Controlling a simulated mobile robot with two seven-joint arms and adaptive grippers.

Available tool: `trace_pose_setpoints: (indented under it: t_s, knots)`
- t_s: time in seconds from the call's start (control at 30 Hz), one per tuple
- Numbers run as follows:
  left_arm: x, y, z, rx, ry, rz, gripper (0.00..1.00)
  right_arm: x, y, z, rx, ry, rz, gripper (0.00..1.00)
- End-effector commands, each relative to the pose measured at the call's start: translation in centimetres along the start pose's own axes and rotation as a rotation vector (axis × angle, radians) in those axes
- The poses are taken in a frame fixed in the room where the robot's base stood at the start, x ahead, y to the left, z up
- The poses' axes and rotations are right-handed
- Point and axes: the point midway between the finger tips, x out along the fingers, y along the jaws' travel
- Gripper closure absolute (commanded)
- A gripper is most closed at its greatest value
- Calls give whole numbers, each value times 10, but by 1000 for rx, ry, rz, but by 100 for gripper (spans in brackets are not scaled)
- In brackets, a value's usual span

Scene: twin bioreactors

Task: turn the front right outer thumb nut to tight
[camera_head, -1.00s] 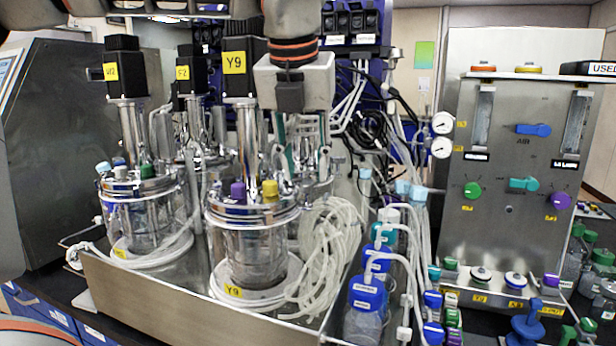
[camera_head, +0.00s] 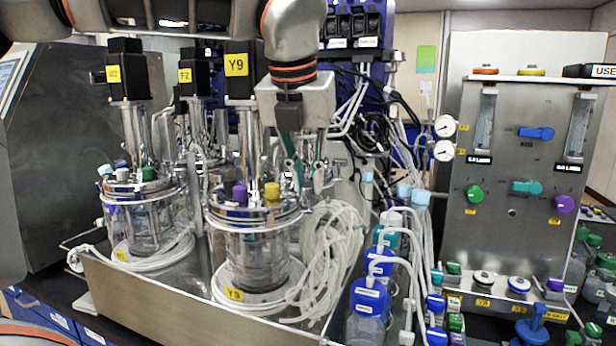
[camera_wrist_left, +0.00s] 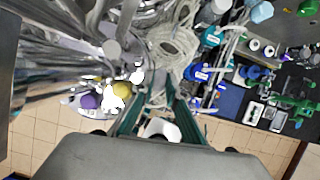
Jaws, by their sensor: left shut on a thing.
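The front glass vessel (camera_head: 250,250) is labelled Y9 and has a metal lid (camera_head: 225,212) with a purple cap (camera_head: 240,193) and a yellow cap (camera_head: 271,191). Those caps show in the left wrist view, purple (camera_wrist_left: 89,101) and yellow (camera_wrist_left: 136,76). My left gripper (camera_head: 298,174) points down at the right side of this lid. Its teal fingers (camera_wrist_left: 156,88) are close together around something small at the lid's right edge. I take it for the front right outer thumb nut; fingers and glare hide it, and its turn angle cannot be read. My right gripper is out of view.
Coiled clear tubing (camera_head: 335,245) hangs right of the vessel. Blue-capped bottles (camera_head: 368,298) stand further right, before a steel gas panel (camera_head: 520,220). A second vessel (camera_head: 140,220) stands at the left. Tall motor columns (camera_head: 240,75) rise close to my left arm.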

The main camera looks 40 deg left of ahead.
Motion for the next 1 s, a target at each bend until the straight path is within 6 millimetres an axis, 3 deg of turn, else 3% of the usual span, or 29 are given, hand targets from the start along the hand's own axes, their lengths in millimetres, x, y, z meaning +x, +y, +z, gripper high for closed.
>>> trace_pose_setpoints:
  t_s: [0.33, 0.73, 0.77, 0.8, 1.0]
  knots:
    - [-2, 2, 1, 266, -3, -114, 100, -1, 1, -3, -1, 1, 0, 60]
    - [-1, 3, 1, 302, -4, -126, 100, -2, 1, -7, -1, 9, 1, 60]
    - [-1, 3, 1, 301, -4, -126, 81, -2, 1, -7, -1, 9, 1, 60]
    - [-1, 3, 1, 301, -4, -126, 71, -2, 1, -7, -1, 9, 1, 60]
    - [-1, 3, 1, 301, -3, -126, 69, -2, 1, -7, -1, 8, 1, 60]
